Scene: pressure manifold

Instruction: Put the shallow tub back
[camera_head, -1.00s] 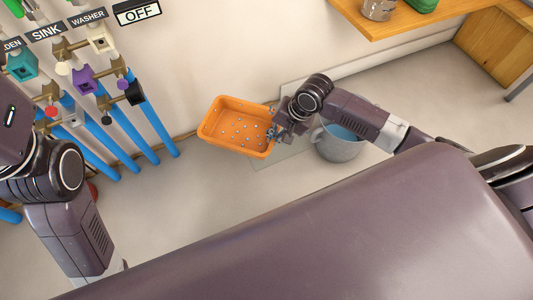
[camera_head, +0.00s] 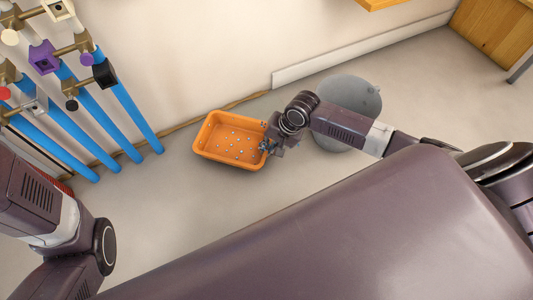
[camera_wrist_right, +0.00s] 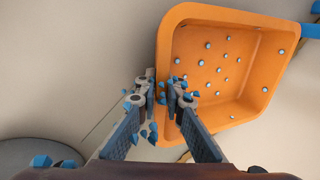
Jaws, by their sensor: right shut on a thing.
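The shallow tub is the orange tray (camera_head: 222,158) in the middle of the head view. Several small pale beads or drops lie scattered over its inner floor. My right gripper (camera_head: 266,139) is shut on the tub's right rim. In the right wrist view, the gripper (camera_wrist_right: 160,92) has its fingers at the near left edge of the tub (camera_wrist_right: 215,12). The tub looks roughly level; I cannot tell whether it touches the floor. My left arm shows at the lower left of the head view, but its gripper is out of frame.
A grey rounded vessel (camera_head: 350,105) stands right of the tub, behind my right arm. Blue pipes (camera_head: 118,105) with coloured valves (camera_head: 45,57) line the wall at left. A wooden cabinet (camera_head: 492,38) is at upper right. Floor left of the tub is clear.

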